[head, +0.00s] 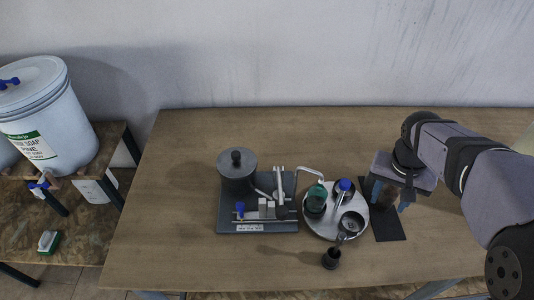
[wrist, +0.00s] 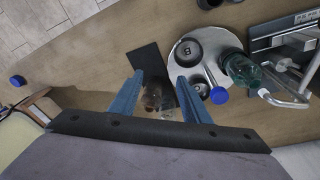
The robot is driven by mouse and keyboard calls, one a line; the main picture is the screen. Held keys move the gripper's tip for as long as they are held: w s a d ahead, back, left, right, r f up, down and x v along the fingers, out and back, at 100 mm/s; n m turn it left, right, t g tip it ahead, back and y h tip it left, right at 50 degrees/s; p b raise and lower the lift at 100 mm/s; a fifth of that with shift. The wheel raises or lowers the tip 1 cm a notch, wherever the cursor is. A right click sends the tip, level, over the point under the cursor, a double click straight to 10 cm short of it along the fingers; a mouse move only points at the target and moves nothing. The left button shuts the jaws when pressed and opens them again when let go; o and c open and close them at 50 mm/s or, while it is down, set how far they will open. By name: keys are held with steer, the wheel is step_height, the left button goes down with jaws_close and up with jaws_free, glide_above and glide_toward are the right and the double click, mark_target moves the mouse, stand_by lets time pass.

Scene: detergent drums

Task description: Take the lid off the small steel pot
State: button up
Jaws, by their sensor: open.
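The small steel pot (head: 236,184) stands upright at the back left of a grey tray. Its dark grey lid (head: 246,160) is on it, with a round black knob in the middle. The pot does not show in the wrist view. My gripper (head: 390,198) is well to the right of the pot, past the round plate, pointing down over a dark mat. In the wrist view its two blue fingers (wrist: 160,78) are spread apart. A clear, brownish glass-like thing (wrist: 156,98) shows between or beneath them; I cannot tell whether they touch it.
The grey tray (head: 228,222) also holds small blocks and a bent metal tube. A round silver plate (head: 317,228) carries a green jar (head: 316,197), a blue-capped item (head: 345,185) and black cups. A small black cup (head: 331,259) stands in front. The table's left side is clear.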

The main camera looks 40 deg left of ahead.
steer(key=shift+n+t, duration=0.3)
steer(key=shift+n, duration=0.2)
steer(key=a, duration=0.3)
steer(key=a+r, duration=0.1)
steer(key=a, duration=0.3)
steer(key=a+r+p, duration=0.1)
steer(key=a, duration=0.2)
steer(key=shift+a+r, duration=0.15)
steer(key=shift+a, duration=0.2)
steer(key=s+a+r+p, duration=0.1)
steer(key=s+a+r, duration=0.15)
steer(key=a, duration=0.75)
steer(key=n+t+y+p, duration=0.2)
steer(key=p, duration=0.1)
glide_toward(236, 153)
steer(key=shift+w+a+f+g, duration=0.15)
steer(key=shift+w+f, duration=0.1)
steer(key=shift+f, duration=0.45)
steer(key=shift+w+a+f+g, duration=0.1)
steer(key=shift+w+f+g, duration=0.1)
steer(key=shift+f, duration=0.55)
steer(key=shift+w+f+p, duration=0.25)
steer(key=shift+f+p, duration=0.15)
steer(key=shift+p, duration=0.3)
steer(key=shift+p+x, duration=1.2)
steer(key=shift+x, duration=0.95)
steer(key=shift+w+r, duration=0.1)
jaws_close()
